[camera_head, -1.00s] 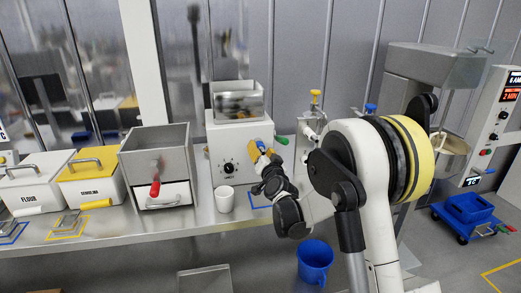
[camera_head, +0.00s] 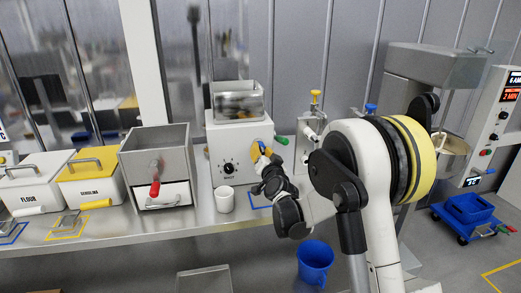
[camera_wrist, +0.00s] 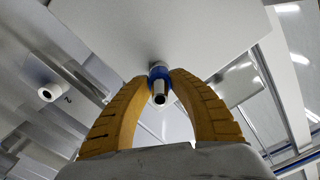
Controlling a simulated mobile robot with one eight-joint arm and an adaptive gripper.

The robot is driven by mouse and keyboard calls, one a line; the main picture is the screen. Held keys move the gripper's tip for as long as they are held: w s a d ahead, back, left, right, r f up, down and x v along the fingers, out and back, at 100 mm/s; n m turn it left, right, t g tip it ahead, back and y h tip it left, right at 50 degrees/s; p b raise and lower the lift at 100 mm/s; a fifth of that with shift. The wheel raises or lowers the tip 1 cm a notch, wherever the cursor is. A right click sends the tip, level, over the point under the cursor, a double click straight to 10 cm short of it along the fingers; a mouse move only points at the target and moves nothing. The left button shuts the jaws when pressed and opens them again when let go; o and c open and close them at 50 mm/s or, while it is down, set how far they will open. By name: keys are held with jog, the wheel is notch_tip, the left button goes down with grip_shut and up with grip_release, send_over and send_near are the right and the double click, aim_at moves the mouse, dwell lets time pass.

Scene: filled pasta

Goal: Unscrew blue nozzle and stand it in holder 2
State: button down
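The blue nozzle (camera_wrist: 158,73) has a grey tube tip and sits at the front of the white machine (camera_head: 231,150). In the wrist view my gripper's (camera_wrist: 161,77) two yellow fingers close in from both sides and appear to touch it. In the head view a bit of blue shows between the fingers of my gripper (camera_head: 262,156) at the machine's face.
A white cup (camera_head: 224,199) stands on the steel counter (camera_head: 130,236) just left of my gripper. A metal stand with a yellow-topped post (camera_head: 315,98) is right of the machine. A steel box with a red-handled drawer (camera_head: 160,170) is left. A blue bucket (camera_head: 315,262) is below.

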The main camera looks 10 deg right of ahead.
jog(key=n+b, duration=0.1)
jog(key=n, duration=0.3)
jog(key=shift+f+n, duration=0.1)
jog(key=shift+n, duration=0.2)
jog(key=n+b, duration=0.1)
jog(key=n, duration=0.5)
jog(key=shift+s+n, duration=0.1)
jog(key=shift+n, duration=0.3)
jog(key=n, duration=0.4)
jog(key=shift+n+b, duration=0.3)
jog(key=shift+b, duration=0.1)
jog(key=n, duration=0.6)
jog(key=shift+b, duration=0.3)
jog(key=shift+n, duration=0.5)
